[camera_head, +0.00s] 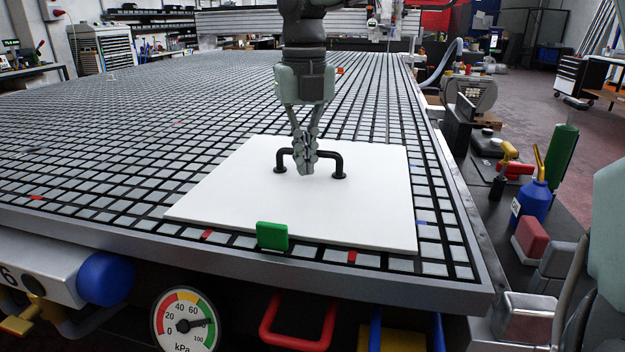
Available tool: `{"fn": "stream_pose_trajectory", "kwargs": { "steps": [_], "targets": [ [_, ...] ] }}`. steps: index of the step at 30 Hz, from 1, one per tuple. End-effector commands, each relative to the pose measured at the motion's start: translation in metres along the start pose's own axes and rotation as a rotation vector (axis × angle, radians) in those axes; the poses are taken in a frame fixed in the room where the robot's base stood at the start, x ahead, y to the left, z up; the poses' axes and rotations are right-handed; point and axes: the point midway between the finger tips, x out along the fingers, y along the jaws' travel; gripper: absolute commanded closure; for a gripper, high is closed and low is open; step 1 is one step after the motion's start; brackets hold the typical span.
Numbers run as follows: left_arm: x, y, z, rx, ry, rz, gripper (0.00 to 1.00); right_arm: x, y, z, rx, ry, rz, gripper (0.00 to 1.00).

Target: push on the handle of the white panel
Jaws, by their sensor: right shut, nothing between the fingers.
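The white panel (365,211) lies flat on the grid table near its front edge. A black bar handle (334,160) stands up from the panel on two feet. My right gripper (305,168) points down from above with its fingers shut and empty. Its fingertips overlap the middle of the handle in the picture and hide part of the bar. I cannot tell whether they touch it. My left gripper is not in view.
The grid table (110,147) stretches away to the back left, mostly clear. A green block (272,236) stands at the panel's front edge. A pressure gauge (184,323) and a blue knob (105,278) sit below the table front. A blue oil can (534,200) stands at the right.

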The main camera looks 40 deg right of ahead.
Motion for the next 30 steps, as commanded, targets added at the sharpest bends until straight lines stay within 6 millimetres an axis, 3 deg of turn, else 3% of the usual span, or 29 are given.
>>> {"fn": "stream_pose_trajectory", "kwargs": {
  "steps": [14,30],
  "targets": [
    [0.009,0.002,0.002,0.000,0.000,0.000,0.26,-0.002,0.012,-0.021,-0.002,0.004,0.001,1.00],
    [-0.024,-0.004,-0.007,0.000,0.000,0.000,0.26,-0.052,0.012,-0.020,-0.001,0.004,0.000,1.00]
  ]
}}
